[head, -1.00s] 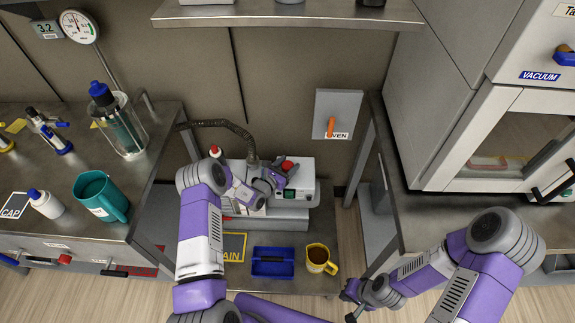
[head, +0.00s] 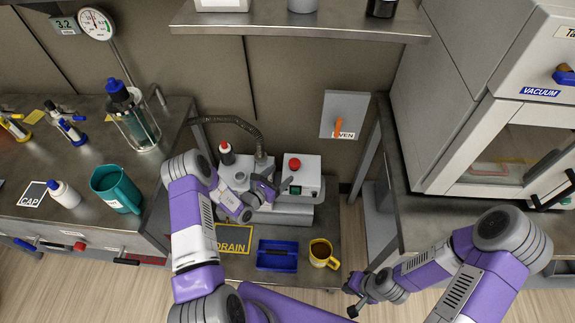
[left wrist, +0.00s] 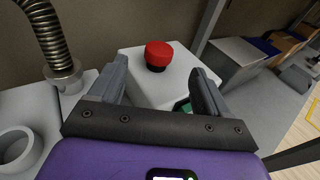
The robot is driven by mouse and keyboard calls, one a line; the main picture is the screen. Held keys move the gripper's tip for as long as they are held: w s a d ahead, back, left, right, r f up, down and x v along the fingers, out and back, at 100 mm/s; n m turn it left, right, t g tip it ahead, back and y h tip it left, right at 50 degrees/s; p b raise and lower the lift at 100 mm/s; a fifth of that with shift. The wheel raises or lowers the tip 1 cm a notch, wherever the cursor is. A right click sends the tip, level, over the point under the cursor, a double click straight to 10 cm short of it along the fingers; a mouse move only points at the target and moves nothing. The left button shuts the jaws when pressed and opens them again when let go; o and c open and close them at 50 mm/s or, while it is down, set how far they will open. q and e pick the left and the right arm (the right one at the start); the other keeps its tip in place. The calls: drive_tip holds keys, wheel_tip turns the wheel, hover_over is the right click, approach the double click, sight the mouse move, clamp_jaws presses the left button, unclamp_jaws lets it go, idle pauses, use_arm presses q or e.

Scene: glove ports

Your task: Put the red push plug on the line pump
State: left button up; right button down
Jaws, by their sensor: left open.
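The pump (head: 312,185) is a pale grey unit with a white box on the low bench. A red mushroom-shaped knob (head: 295,163) with a dark collar sits upright on top of that box. It also shows in the left wrist view (left wrist: 159,54), between and beyond the fingertips. I cannot tell for certain which is the push plug. My left gripper (head: 275,183) is open and empty over the pump, just short of the knob's box. My right gripper (head: 350,300) looks open and empty, low at right.
A corrugated hose (head: 235,121) rises from the pump beside the left gripper. In front lie a DRAIN mat (head: 233,239), a blue tray (head: 277,256) and a yellow mug (head: 323,254). An open ring-shaped port (left wrist: 15,145) shows in the left wrist view. Benches flank both sides.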

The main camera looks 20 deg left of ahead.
use_arm(q)
drive_tip(key=s+d+f+m+g+h, duration=0.2)
drive_tip(key=s+d+m+g+h, duration=0.65)
drive_tip(key=s+d, duration=0.7)
drive_tip(key=s+f+m+g+y, duration=0.1)
drive_tip(key=s+m+g+y, duration=0.5)
drive_tip(key=m, duration=1.5)
drive_tip(key=s+y, duration=0.3)
drive_tip(key=s, duration=0.4)
drive_tip(key=shift+a+f, duration=0.25)
drive_tip(key=shift+f, duration=0.15)
